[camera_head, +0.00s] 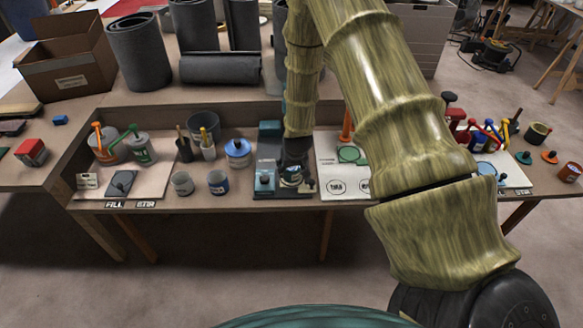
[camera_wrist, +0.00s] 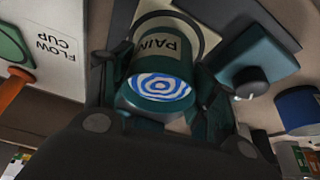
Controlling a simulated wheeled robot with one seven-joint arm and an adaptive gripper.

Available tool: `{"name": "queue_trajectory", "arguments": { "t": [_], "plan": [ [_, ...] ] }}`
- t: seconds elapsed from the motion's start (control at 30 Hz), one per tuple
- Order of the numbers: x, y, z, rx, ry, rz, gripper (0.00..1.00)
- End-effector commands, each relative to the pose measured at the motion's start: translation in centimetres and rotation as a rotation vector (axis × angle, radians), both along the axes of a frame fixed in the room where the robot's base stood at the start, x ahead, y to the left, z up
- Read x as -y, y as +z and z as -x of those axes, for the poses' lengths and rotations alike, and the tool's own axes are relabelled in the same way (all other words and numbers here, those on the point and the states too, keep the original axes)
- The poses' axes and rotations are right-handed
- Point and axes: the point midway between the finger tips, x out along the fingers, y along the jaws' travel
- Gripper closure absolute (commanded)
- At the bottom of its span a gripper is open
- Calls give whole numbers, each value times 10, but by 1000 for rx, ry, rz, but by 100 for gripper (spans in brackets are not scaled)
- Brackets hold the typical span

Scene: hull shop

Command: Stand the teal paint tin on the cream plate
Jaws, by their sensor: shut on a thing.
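The teal paint tin (camera_wrist: 158,60) has a pale label reading "PAIN" and a blue-and-white swirled top (camera_wrist: 160,86). My gripper (camera_head: 293,174) is shut on it, with dark fingers on both sides of the tin in the wrist view. A cream surface with a dark ring around it, apparently the cream plate (camera_wrist: 152,7), shows behind the tin's far end. I cannot tell whether the tin touches it. In the head view my gripper is low over the dark board at the bench's middle, and hides most of the tin and the plate.
A teal block with a dark knob (camera_head: 265,181) stands close left of my gripper; it also shows in the wrist view (camera_wrist: 250,78). A blue tin (camera_head: 218,182) stands further left. A white flow-cup sheet (camera_head: 340,186) lies to the right, with an orange handle (camera_head: 347,124) above.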

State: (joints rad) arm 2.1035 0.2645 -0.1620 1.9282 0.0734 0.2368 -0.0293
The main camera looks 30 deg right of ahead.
Motion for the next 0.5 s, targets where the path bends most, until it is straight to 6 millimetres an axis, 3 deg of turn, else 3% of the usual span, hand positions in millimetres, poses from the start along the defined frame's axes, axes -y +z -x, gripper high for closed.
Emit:
{"name": "queue_trajectory", "arguments": {
  "t": [0.03, 0.13, 0.17, 0.5],
  "plan": [
    [0, -2, 0, 0, 0, 0, 40],
    [0, -1, 0, 0, 0, 0, 21],
    [0, -1, 0, 0, 0, 0, 20],
    [0, 1, 0, 0, 0, 0, 20]
  ]
}}
